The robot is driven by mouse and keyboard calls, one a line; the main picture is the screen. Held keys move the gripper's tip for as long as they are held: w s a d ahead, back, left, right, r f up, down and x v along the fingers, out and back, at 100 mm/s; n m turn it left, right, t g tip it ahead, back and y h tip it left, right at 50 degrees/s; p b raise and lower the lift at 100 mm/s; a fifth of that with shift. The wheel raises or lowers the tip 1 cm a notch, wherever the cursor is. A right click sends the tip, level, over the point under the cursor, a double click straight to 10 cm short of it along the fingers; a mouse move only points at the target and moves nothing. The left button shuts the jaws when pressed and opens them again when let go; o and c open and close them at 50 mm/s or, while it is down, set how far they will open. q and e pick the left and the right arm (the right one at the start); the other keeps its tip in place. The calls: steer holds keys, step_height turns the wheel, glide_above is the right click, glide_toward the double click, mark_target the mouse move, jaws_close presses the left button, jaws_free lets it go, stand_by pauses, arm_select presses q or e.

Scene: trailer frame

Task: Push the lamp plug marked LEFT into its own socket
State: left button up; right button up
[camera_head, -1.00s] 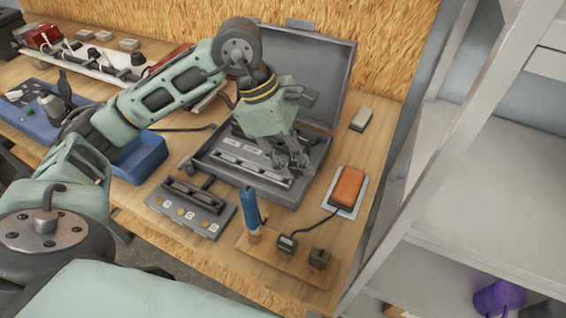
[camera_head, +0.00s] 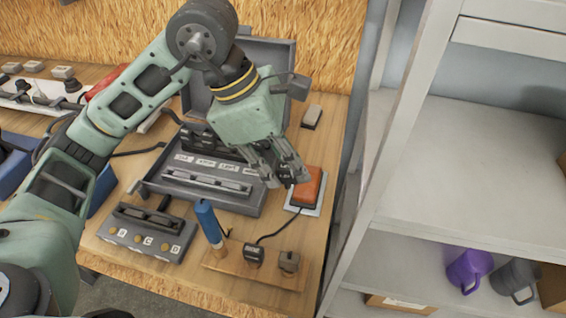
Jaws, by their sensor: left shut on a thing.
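My left gripper (camera_head: 287,178) reaches over the right end of the open grey case (camera_head: 248,208), just left of the orange lamp (camera_head: 308,187). Its fingers are closed on a small dark thing, mostly hidden by the fingers, so I cannot tell what it is. A black plug (camera_head: 254,254) with pale marking stands on the wooden board (camera_head: 235,264), its cord running to the orange lamp. A small grey-brown block (camera_head: 289,262) is beside it. I cannot read any LEFT mark. My right gripper is not in view.
The case holds a row of white labels (camera_head: 203,162). A white shelf (camera_head: 470,170) is to the right, with a purple mug (camera_head: 468,270) lower down.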

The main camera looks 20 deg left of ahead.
arm_select(q)
steer(key=shift+w+a+f, duration=0.15)
steer(key=shift+w+a, duration=0.05)
steer(key=w+a+f+b, duration=0.3)
steer(key=w+a, duration=0.9)
steer(key=a, duration=0.5)
steer(key=shift+w+a, duration=0.3)
steer(key=shift+w, duration=0.05)
steer(key=shift+f+b, duration=1.35)
steer(key=shift+f, duration=0.4)
steer(key=shift+f, duration=0.15)
steer(key=shift+f, duration=0.3)
steer(key=shift+b, duration=0.3)
